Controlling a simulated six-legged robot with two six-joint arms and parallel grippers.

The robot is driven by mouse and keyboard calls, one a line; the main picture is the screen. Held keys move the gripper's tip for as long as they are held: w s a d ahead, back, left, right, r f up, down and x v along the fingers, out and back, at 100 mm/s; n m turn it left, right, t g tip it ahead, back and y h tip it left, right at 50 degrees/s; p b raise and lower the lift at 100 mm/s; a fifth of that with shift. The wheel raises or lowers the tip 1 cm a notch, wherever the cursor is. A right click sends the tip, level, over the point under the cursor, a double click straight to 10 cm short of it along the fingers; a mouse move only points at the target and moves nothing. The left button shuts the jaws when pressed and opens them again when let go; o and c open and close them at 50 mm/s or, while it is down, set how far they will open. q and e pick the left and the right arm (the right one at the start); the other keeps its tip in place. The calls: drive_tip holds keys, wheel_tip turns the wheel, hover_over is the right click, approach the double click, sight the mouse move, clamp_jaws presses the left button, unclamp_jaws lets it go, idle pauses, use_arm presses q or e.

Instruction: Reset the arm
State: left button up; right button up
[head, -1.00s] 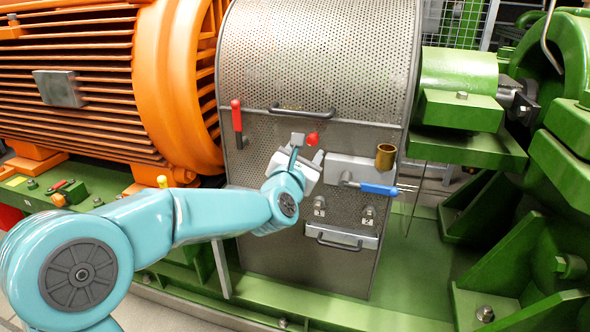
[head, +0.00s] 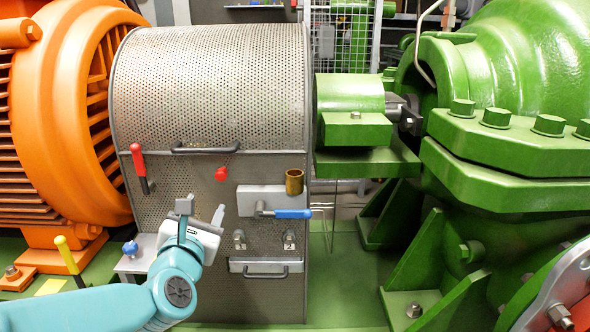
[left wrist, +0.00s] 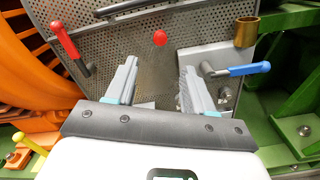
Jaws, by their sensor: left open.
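My left arm comes in from the lower left in the head view. Its teal links end in a white gripper body with the left gripper (head: 203,212) in front of the perforated guard panel. In the left wrist view the left gripper (left wrist: 158,85) is open, its two grey fingers well apart with nothing between them. Beyond them are the panel, a red knob (left wrist: 160,38) and a blue-handled lever (left wrist: 249,69). Any contact with the panel cannot be told. My right gripper is not in view.
The perforated case (head: 210,85) carries a red-handled lever (head: 138,160), a brass cup (head: 294,182) and a drawer-like handle (head: 265,267). An orange motor (head: 65,110) stands left, a green pump housing (head: 510,170) right. A yellow-topped lever (head: 68,254) stands low left.

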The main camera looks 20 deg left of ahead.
use_arm(q)
wheel_tip(320, 180, down, 16)
drive_tip(key=w+d+m+g+h, duration=0.2)
drive_tip(key=w+g, duration=0.1)
drive_tip(key=s+d+f+m+g+h, duration=0.1)
drive_tip(key=s+d+f+m+g, duration=0.15)
drive_tip(key=f, duration=0.75)
drive_tip(key=s+d+f+m+g+h, duration=0.2)
drive_tip(key=s+d+f+m, duration=0.15)
drive_tip(key=f, duration=0.55)
drive_tip(key=s+d+f+m+g+h, duration=0.2)
drive_tip(key=s+d+f+m+g, duration=0.25)
drive_tip(key=s+f+m, duration=0.3)
drive_tip(key=s+d+f+m+g+h, duration=0.1)
drive_tip(key=s+d+f+m+g, duration=0.2)
drive_tip(key=s+d+f+m, duration=0.45)
drive_tip(key=s+m+g+h, duration=0.1)
drive_tip(key=s+m+g, duration=0.1)
drive_tip(key=s+m, duration=0.55)
wheel_tip(320, 180, up, 30)
drive_tip(key=w+m+p, duration=0.1)
drive_tip(key=m+p, duration=0.1)
drive_tip(key=p, duration=2.8)
drive_tip(key=shift+w+a, duration=0.15)
